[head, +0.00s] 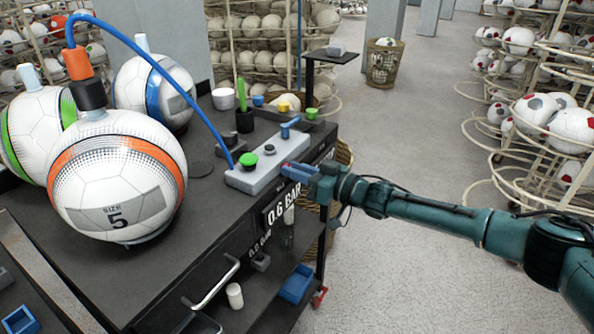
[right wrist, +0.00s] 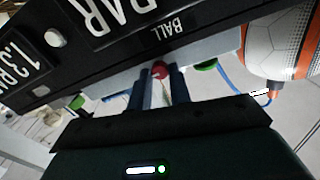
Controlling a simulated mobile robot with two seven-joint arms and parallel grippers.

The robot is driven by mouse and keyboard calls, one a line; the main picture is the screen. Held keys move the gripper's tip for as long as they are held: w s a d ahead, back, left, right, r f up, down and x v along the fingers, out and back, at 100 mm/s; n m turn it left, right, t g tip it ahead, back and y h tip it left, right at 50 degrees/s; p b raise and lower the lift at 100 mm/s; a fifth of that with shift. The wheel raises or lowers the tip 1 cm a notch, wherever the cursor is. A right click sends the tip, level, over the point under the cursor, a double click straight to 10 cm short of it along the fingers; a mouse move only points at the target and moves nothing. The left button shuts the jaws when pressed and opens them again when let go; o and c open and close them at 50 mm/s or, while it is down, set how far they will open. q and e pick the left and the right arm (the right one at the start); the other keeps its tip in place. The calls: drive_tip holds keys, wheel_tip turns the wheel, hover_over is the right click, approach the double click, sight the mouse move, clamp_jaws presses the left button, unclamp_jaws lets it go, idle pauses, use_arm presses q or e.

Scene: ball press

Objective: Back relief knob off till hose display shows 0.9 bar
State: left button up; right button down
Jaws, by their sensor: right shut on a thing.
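A grey valve block (head: 252,177) sits at the right edge of the dark bench, with a green knob (head: 248,160) and a blue lever (head: 290,124) on it. My right gripper (head: 300,171) is at the block's near right end. In the right wrist view its fingers (right wrist: 160,92) are shut on a small red knob (right wrist: 160,69), which they partly cover. A display (head: 283,205) on the bench front appears to read 0.6 BAR. The right wrist view shows part of a display ending in BAR (right wrist: 100,15), beside a BALL label, and another starting 1.3 (right wrist: 20,75). My left gripper is out of view.
A blue hose (head: 160,72) arches from the block to the black and orange coupling (head: 88,92) on the size 5 ball (head: 118,178). More balls stand behind it. A bench handle (head: 216,284) projects below.

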drive_tip(key=n, duration=0.4)
idle(0.3)
drive_tip(key=c, duration=1.3)
unclamp_jaws()
drive_tip(key=b+v, duration=0.1)
drive_tip(key=v, duration=1.2)
drive_tip(key=shift+s, duration=0.1)
